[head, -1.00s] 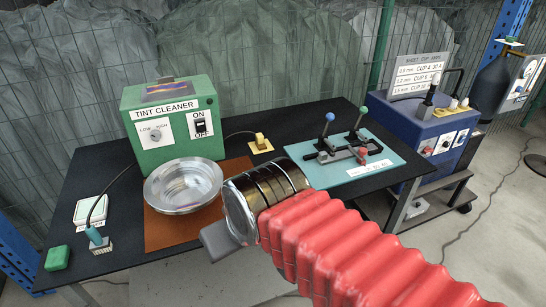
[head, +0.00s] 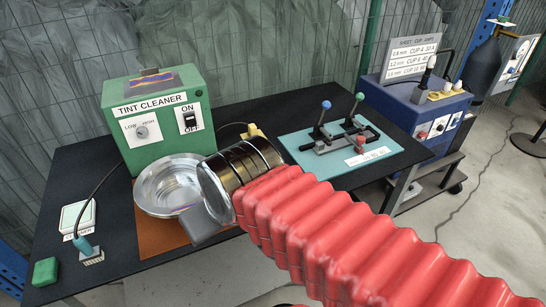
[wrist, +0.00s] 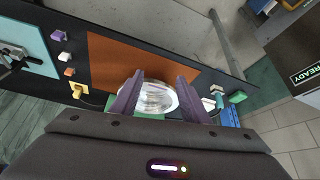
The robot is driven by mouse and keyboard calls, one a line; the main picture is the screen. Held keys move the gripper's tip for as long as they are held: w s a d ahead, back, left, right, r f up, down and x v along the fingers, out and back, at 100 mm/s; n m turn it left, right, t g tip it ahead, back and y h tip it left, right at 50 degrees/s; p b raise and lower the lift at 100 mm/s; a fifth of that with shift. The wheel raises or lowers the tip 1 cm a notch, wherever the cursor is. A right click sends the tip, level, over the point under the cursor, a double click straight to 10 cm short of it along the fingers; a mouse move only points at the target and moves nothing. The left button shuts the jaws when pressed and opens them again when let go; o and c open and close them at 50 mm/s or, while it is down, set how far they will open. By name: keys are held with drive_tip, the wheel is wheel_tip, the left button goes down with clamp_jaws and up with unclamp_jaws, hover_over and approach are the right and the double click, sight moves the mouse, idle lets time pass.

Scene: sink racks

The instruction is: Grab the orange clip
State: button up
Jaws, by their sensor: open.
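A small orange piece (wrist: 69,72), which looks like the orange clip, lies on the black bench at the left of the wrist view. It sits in a row between a white piece (wrist: 63,57) and a yellow one (wrist: 79,90). In the head view I cannot make it out; my arm covers part of that area. My gripper (wrist: 158,84) is open, with nothing between its fingers. It is above the orange-brown mat and the metal bowl (wrist: 160,97), well to the right of the orange piece in the wrist view.
The green tint cleaner (head: 157,115) stands behind the bowl. A teal board (head: 300,150) with lever clamps lies to the right. A purple piece (wrist: 60,36) continues the row. A white pad (head: 78,217) and green block (head: 45,271) are at left. The orange-brown mat (wrist: 120,55) has bare space.

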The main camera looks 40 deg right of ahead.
drive_tip(key=w+d+h, duration=0.1)
drive_tip(key=w+d, duration=0.1)
drive_tip(key=d, duration=0.1)
drive_tip(key=w+d+f+m+t, duration=0.1)
drive_tip(key=w+d, duration=0.2)
drive_tip(key=w+d+h, duration=0.1)
drive_tip(key=w+d, duration=0.2)
drive_tip(key=d, duration=0.1)
drive_tip(key=shift+w+f+m+h, duration=0.1)
drive_tip(key=shift+f+m+h, duration=0.2)
drive_tip(key=shift+f+m, duration=0.1)
drive_tip(key=w+d+f+t, duration=0.1)
drive_tip(key=d+f+t, duration=0.1)
drive_tip(key=d+f, duration=0.2)
drive_tip(key=w+d+f+t, duration=0.2)
drive_tip(key=d+f, duration=0.1)
drive_tip(key=d, duration=0.8)
drive_tip(key=w+d+f+m+t, duration=0.1)
drive_tip(key=w+d+f, duration=0.1)
drive_tip(key=d+f, duration=0.2)
drive_tip(key=shift+w+d+f+t+h, duration=0.1)
drive_tip(key=shift+d+f+t+h, duration=0.1)
drive_tip(key=shift+d, duration=0.7)
drive_tip(key=shift+d+f+t+h, duration=0.1)
drive_tip(key=shift+d+t+h, duration=0.1)
drive_tip(key=shift+d, duration=0.65)
drive_tip(key=shift+f, duration=0.2)
drive_tip(key=shift+t, duration=0.3)
